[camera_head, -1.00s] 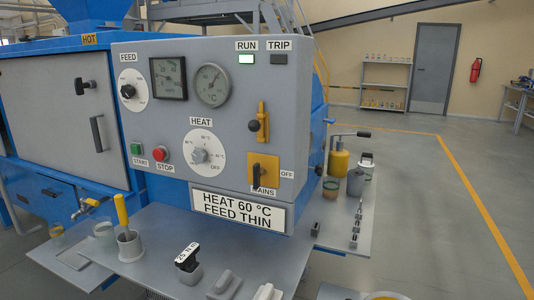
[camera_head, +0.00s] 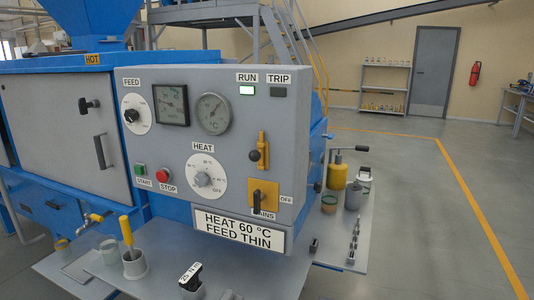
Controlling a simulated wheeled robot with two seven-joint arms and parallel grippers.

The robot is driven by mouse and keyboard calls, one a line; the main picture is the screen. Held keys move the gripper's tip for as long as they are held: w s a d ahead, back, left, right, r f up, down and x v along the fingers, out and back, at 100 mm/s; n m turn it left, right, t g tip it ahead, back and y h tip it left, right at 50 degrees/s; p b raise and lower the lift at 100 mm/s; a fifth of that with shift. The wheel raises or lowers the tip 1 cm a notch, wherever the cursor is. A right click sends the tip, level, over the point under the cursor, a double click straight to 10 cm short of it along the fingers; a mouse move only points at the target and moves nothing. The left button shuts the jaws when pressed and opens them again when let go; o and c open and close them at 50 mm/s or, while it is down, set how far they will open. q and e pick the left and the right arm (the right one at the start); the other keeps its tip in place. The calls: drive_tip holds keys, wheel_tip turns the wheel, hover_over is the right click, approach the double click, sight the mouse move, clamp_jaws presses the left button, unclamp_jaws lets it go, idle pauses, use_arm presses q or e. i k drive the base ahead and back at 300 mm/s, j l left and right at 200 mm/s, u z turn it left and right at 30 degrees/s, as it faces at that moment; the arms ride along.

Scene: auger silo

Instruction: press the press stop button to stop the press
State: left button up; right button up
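The red stop button (camera_head: 163,175) sits on the lower left of the grey control panel (camera_head: 225,135), above a label reading STOP. The green start button (camera_head: 140,169) is just left of it. Neither of my grippers shows in the head view. Nothing covers the stop button.
The panel also holds a feed dial (camera_head: 133,115), two gauges, a heat dial (camera_head: 205,177) and a yellow mains switch (camera_head: 263,196). A grey shelf (camera_head: 75,272) with a yellow-handled tool (camera_head: 126,232) juts out below. Open floor lies at right.

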sight(161, 176)
drive_tip(key=i+j, duration=0.2)
drive_tip(key=j, duration=0.15)
drive_tip(key=i+j+z, duration=0.1)
drive_tip(key=j, duration=0.25)
drive_tip(key=i+j, duration=0.25)
drive_tip(key=j, duration=0.15)
drive_tip(key=i+j+z, duration=0.1)
drive_tip(key=j, duration=0.25)
drive_tip(key=i+j, duration=0.2)
drive_tip(key=j, duration=0.2)
